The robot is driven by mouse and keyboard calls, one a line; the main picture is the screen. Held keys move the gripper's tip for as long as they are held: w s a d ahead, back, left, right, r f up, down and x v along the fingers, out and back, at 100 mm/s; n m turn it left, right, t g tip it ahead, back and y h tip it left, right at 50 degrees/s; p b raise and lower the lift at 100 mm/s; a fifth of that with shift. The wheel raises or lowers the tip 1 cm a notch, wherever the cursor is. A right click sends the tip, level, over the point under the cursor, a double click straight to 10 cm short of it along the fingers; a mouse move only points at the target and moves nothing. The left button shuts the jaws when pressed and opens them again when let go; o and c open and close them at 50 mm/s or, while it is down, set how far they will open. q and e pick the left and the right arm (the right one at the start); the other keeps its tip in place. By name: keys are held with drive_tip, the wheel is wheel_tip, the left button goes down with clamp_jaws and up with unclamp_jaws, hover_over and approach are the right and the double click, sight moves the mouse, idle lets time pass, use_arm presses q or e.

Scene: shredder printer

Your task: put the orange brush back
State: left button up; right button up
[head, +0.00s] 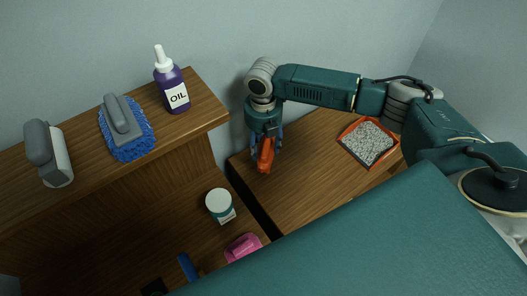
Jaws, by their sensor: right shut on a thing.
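My right gripper (265,150) is in the middle of the head view, pointing down. It is shut on an orange thing (265,160), which fits the orange brush; the gripper hides much of it, so its full shape cannot be told. It is over or near the left end of the lower wooden surface (310,170); I cannot tell whether it touches the wood. My left gripper is not in view.
A wooden shelf (195,118) at the left bears a purple oil bottle (173,88), a blue scrubber with a grey handle (127,130) and a grey-white tool (50,155). Lower are a white jar (220,203) and a pink thing (242,247). An orange tray (369,143) holds grey grains.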

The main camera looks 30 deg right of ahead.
drive_tip(key=shift+s+f, duration=0.1)
drive_tip(key=shift+f, duration=0.8)
wheel_tip(320, 180, down, 2)
drive_tip(key=shift+f+p, duration=0.15)
drive_tip(key=shift+p, duration=0.15)
drive_tip(key=shift+f, duration=0.35)
drive_tip(key=o, duration=1.3)
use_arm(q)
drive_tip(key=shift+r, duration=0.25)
